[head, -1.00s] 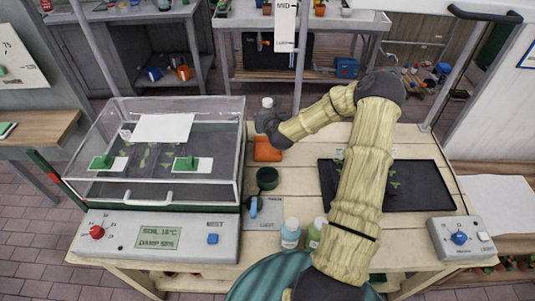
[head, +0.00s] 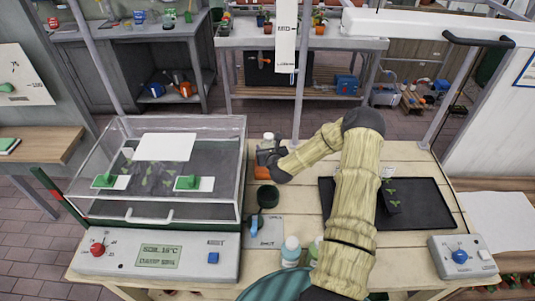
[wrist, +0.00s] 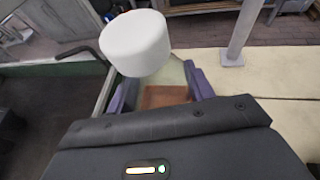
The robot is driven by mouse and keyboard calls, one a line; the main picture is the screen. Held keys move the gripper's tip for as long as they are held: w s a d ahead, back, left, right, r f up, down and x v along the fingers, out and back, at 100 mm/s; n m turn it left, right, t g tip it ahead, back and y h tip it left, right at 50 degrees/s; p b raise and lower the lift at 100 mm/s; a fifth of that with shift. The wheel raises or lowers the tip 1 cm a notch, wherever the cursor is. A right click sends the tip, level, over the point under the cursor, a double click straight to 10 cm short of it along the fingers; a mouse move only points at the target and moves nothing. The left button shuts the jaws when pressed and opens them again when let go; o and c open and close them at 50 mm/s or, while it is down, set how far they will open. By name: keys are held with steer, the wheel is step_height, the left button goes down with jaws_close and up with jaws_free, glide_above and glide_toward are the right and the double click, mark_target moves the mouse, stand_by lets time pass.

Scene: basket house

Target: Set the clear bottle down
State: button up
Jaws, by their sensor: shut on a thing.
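The clear bottle (wrist: 176,72) with a white cap is held upright or nearly so between the purple fingers of my gripper (wrist: 160,88) in the wrist view. In the head view only its white cap (head: 268,136) shows clearly above my gripper (head: 266,152), at the back of the bench beside the clear-lidded box. An orange-brown pad (head: 263,172) lies at or just below the gripper, partly hidden by it. It also shows between the fingers in the wrist view (wrist: 165,97). The bottle's base is hidden, so I cannot tell whether it touches anything.
The clear-lidded box (head: 215,200) stands close on the left. A dark green cup (head: 267,195) and a grey scale (head: 268,238) are in front. A black tray (head: 425,205) lies right. Bare bench lies between pad and tray.

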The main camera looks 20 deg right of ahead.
steer(key=shift+f, duration=1.5)
steer(key=shift+w, duration=0.1)
steer(key=shift+a+f, duration=0.1)
steer(key=shift+f, duration=0.1)
steer(key=o, duration=1)
steer(key=shift+c, duration=0.2)
steer(key=shift+r, duration=0.25)
steer(key=shift+s+r, duration=0.1)
steer(key=shift+s, duration=0.5)
steer(key=b+v, duration=0.1)
steer(key=v, duration=0.9)
steer(key=shift+s+r+b, duration=0.2)
steer(key=shift+s+b, duration=0.15)
steer(key=shift+s, duration=0.15)
